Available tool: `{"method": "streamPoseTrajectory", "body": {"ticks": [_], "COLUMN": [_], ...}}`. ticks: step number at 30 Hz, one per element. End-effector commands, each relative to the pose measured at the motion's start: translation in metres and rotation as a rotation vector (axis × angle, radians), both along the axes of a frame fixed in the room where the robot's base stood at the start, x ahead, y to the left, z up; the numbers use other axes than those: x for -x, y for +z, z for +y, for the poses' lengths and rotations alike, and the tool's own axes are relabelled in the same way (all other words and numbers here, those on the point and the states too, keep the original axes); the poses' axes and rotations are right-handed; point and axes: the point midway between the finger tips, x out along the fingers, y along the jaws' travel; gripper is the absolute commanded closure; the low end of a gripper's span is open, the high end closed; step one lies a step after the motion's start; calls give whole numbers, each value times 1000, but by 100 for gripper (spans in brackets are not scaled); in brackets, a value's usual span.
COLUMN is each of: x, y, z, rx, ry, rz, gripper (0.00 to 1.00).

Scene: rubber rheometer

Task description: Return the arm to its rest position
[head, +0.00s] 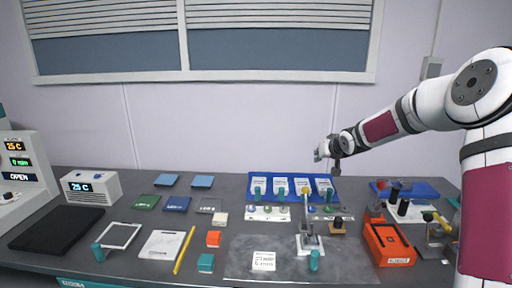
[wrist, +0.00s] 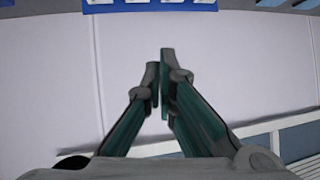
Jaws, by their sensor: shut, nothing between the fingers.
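My arm (head: 405,112) reaches in from the right, above the bench, with its wrist over the back of the blue tray (head: 262,176). My gripper (head: 336,167) is small and dark at the arm's end in the head view. In the wrist view my gripper (wrist: 160,85) shows its two fingers with tips together and nothing between them. Behind the fingers is the pale wall (wrist: 60,80), and the edge of a blue tray (wrist: 150,5) shows at the top.
A window (head: 130,52) is in the wall. The air left of my arm is free.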

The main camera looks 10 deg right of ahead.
Motion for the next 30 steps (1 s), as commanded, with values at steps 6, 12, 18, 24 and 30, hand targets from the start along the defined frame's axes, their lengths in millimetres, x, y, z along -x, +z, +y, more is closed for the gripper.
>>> {"method": "streamPoseTrajectory", "body": {"ticks": [6,12,18,24,30], "x": [21,83,162,250,344], "y": [20,55,86,107,113], "z": [31,80,117,146,170], "rx": [64,178,252,274,238], "ry": [24,37,28,16,23], "rz": [59,181,284,362,425], "gripper": [100,100,100,100,100]}}
